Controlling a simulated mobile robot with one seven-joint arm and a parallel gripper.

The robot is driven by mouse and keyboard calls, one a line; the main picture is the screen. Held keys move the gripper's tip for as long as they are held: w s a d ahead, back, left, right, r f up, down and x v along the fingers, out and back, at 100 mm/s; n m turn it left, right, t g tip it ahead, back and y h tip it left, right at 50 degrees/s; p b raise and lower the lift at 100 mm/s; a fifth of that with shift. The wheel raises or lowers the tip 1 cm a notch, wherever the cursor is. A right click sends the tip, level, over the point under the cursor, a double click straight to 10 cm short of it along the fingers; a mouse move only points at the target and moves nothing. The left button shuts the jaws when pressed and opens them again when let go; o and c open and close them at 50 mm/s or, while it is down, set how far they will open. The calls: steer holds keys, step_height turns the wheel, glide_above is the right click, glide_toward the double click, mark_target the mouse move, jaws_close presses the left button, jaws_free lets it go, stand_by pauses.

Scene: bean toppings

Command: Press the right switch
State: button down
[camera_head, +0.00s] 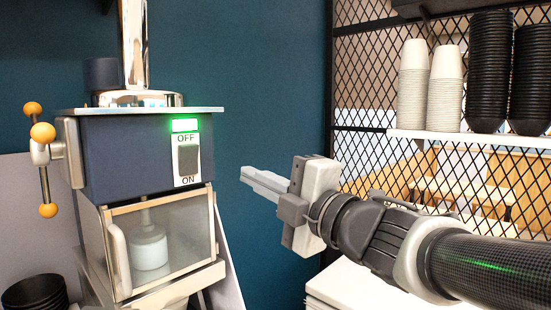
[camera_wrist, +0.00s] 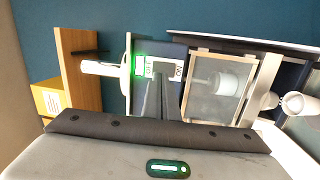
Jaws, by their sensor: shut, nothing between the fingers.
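A dark rocker switch (camera_head: 188,160) sits on a white plate marked OFF above and ON below, on the front of a dark blue machine (camera_head: 130,160). A green light (camera_head: 185,125) glows above the plate. It is the only switch I can make out. My gripper (camera_head: 247,176) is shut and empty, to the right of the switch and apart from it in the head view, pointing left. In the wrist view, the shut fingers (camera_wrist: 158,82) overlap the switch plate (camera_wrist: 178,70) and hide part of it; the green light (camera_wrist: 139,65) shows beside them.
Below the switch is a glass-fronted chamber (camera_head: 150,245) with a white cup inside. A lever with orange knobs (camera_head: 42,132) sticks out at the machine's left. Black bowls (camera_head: 35,292) stand at lower left. Stacked white cups (camera_head: 445,90) and black cups (camera_head: 489,70) stand on a shelf at right.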

mark_target(190, 152)
steer(key=shift+s+a+r+n+g+y, duration=0.1)
steer(key=shift+s+a+n+g+y, duration=0.5)
steer(key=shift+a+n, duration=0.2)
steer(key=shift+w, duration=0.1)
steer(key=p+x, duration=0.2)
steer(key=x, duration=1.1)
steer(key=shift+w+r+p, duration=0.1)
steer(key=shift+w+p, duration=0.05)
steer(key=shift+p, duration=0.2)
steer(key=shift+w+a, duration=0.2)
steer(key=shift+a, duration=0.05)
steer(key=shift+a+r, duration=0.1)
steer(key=shift+a, duration=0.05)
steer(key=shift+b, duration=0.3)
